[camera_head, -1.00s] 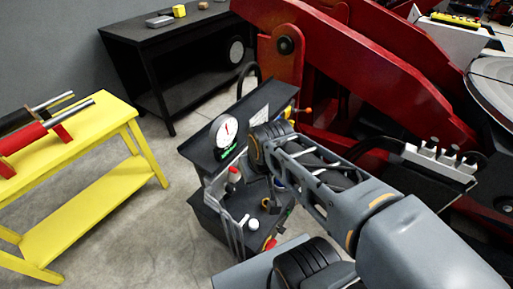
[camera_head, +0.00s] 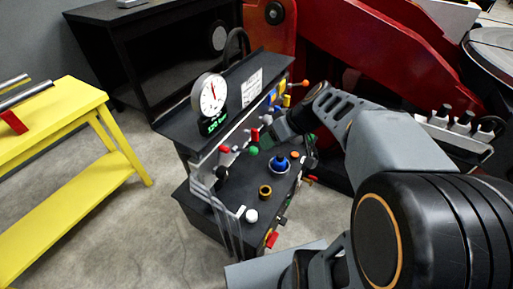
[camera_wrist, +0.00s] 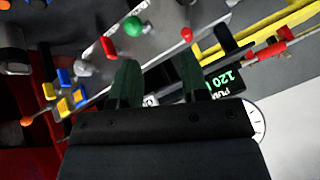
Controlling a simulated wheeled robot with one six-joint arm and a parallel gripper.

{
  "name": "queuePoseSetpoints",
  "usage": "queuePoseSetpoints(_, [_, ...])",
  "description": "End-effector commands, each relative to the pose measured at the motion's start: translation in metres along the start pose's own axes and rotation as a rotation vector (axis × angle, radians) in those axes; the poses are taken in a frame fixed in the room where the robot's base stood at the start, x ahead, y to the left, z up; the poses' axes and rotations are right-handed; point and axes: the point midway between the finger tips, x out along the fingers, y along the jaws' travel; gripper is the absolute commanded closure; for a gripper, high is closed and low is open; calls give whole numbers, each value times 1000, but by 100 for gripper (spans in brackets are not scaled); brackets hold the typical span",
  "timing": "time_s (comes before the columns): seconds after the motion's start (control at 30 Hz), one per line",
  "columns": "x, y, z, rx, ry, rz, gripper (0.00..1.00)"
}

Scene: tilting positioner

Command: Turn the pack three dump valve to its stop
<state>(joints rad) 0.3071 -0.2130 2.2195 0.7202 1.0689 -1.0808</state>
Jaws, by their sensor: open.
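The black valve console (camera_head: 180,150) stands in the middle of the head view, with red-, green-, blue- and yellow-handled fittings. No readable label shows which is the pack three dump valve. A red lever (camera_head: 255,134) and a green knob (camera_head: 253,151) sit by my gripper (camera_head: 274,138) on the console's face. In the wrist view, my gripper (camera_wrist: 158,80) has its two dark fingers apart with nothing between them. A red lever (camera_wrist: 108,46), a green knob (camera_wrist: 135,27) and another red knob (camera_wrist: 186,34) lie beyond the fingertips. Contact cannot be told.
A round gauge (camera_head: 209,96) and a green-lit display (camera_head: 213,122) stand on the console. A blue knob (camera_head: 280,164), yellow ring (camera_head: 265,191) and white knob (camera_head: 251,215) are on its lower shelf. A yellow bench (camera_head: 75,190) is left; a red machine frame (camera_head: 375,55) stands behind.

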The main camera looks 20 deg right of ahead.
Motion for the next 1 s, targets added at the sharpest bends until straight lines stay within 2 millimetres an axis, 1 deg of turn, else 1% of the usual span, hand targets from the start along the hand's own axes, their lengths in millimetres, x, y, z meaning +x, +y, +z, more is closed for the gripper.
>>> queuePoseSetpoints(0.03, [27, 26, 8, -35, 61, -30, 58])
queuePoseSetpoints(0.1, [38, 48, 3, -106, 153, -57, 58])
queuePoseSetpoints(0.2, [48, 78, -3, -199, 282, -66, 58])
queuePoseSetpoints(0.3, [52, 104, -7, -280, 391, -51, 58])
queuePoseSetpoints(0.43, [53, 129, -10, -355, 492, -18, 58])
queuePoseSetpoints(0.53, [53, 140, -12, -391, 537, 1, 58])
queuePoseSetpoints(0.67, [60, 144, -18, -413, 562, 12, 58])
queuePoseSetpoints(0.77, [72, 143, -26, -418, 565, 12, 58])
queuePoseSetpoints(1.0, [112, 138, -51, -417, 563, 11, 58])
